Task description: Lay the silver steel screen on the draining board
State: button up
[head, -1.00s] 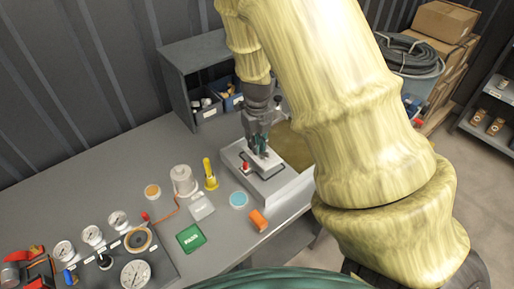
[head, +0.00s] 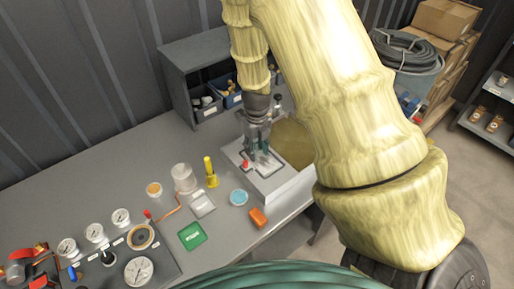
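My gripper (head: 259,157) points down over a pale grey board (head: 272,185) with a dark square outline. This looks like the draining board. The two dark fingers appear apart, with a gap between them. I cannot make out a separate silver steel screen for certain; a flat grey surface (head: 243,163) lies within the outline, partly hidden by the fingers. Whether the fingers touch it is too small to tell.
A red knob (head: 245,164) stands on the board by the fingers. An olive basin (head: 293,147) lies to its right.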

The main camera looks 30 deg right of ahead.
aim_at(257, 154)
jog(key=shift+r, duration=0.1)
notch_tip(257, 154, up, 12)
jog(key=b, duration=0.2)
dwell(0.4)
